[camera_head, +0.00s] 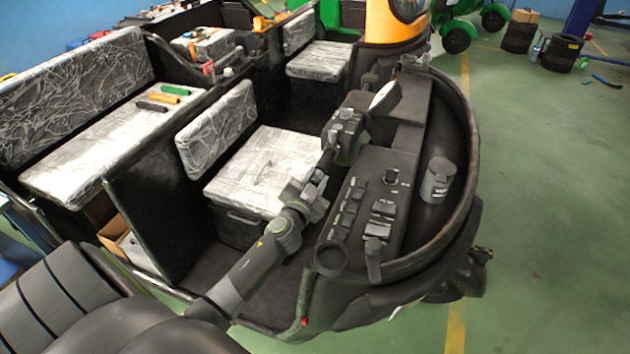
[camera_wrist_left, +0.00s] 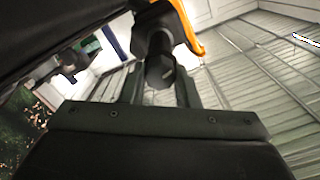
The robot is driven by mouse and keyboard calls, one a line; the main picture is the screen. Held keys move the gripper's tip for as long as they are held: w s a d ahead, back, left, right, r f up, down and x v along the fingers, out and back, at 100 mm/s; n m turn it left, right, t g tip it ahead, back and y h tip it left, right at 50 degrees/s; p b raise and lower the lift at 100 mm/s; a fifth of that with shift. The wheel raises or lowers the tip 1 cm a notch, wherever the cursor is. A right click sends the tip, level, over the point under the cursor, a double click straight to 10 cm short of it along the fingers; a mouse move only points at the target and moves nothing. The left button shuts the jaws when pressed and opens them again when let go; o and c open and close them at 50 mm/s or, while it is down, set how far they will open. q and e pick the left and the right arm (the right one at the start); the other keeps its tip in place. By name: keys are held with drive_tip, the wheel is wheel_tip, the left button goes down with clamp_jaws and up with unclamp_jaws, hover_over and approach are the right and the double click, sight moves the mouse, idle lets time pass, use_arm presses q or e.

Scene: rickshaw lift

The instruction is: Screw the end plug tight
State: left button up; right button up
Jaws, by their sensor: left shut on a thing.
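My left arm reaches up from the lower left in the head view, and my left gripper (camera_head: 320,173) is at the near end of the rickshaw's dark handlebar (camera_head: 346,126). In the left wrist view, my left gripper (camera_wrist_left: 159,80) has its two fingers on either side of a dark, faceted plug-like piece, the end plug (camera_wrist_left: 160,70), and is shut on it. The plug lines up with the dark handlebar end (camera_wrist_left: 155,32) beyond it. I cannot tell whether a gap is left between them. My right gripper is in neither view.
A black dashboard (camera_head: 360,215) with switches and a grey cylinder (camera_head: 437,181) lie right of the arm. A wrapped seat (camera_head: 262,170) is on the left. Small coloured grips (camera_head: 170,90) lie on the bench behind. Green floor (camera_head: 550,200) is open at right.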

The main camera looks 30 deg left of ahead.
use_arm(q)
drive_tip(key=m, duration=0.4)
drive_tip(key=shift+m, duration=0.3)
drive_tip(key=m, duration=0.5)
drive_tip(key=shift+d, duration=0.1)
drive_tip(key=m+p, duration=0.1)
drive_tip(key=m, duration=0.4)
drive_tip(key=shift+f+m, duration=0.15)
drive_tip(key=shift+m, duration=0.25)
drive_tip(key=m+p, duration=0.1)
drive_tip(key=m, duration=0.4)
drive_tip(key=shift+f+m, duration=0.1)
drive_tip(key=shift+m, duration=0.2)
drive_tip(key=o, duration=1)
